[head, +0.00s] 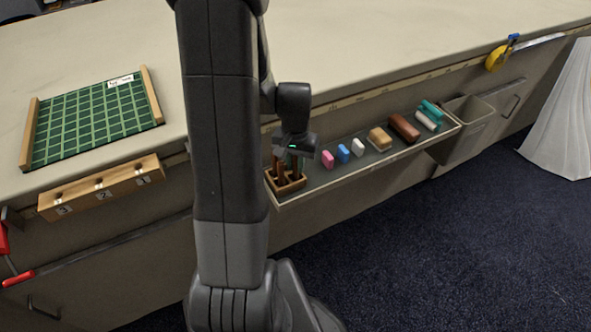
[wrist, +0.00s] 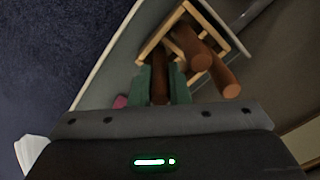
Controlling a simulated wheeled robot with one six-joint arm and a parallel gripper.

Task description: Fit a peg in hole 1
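My gripper (wrist: 162,78) points down into a small wooden rack (head: 285,182) at the left end of a shelf; the rack also shows in the wrist view (wrist: 150,48). Its two green fingers stand on either side of a brown peg (wrist: 160,86). I cannot tell whether they press on it or only stand close around it. Two more brown pegs, one (wrist: 198,50) and another (wrist: 229,80), stand in the rack beside the gripper. A wooden block (head: 100,187) with holes labelled 3, 2 and 1 from left to right is on the table's front side. Hole 1 (head: 139,168) is at its right end.
The shelf (head: 345,179) holds pink, blue and white pieces, a tan block, a brown block (head: 404,128) and a teal item. A grey bin (head: 468,117) hangs at its right. A green grid board (head: 95,120) lies on the table. My arm crosses between block and rack.

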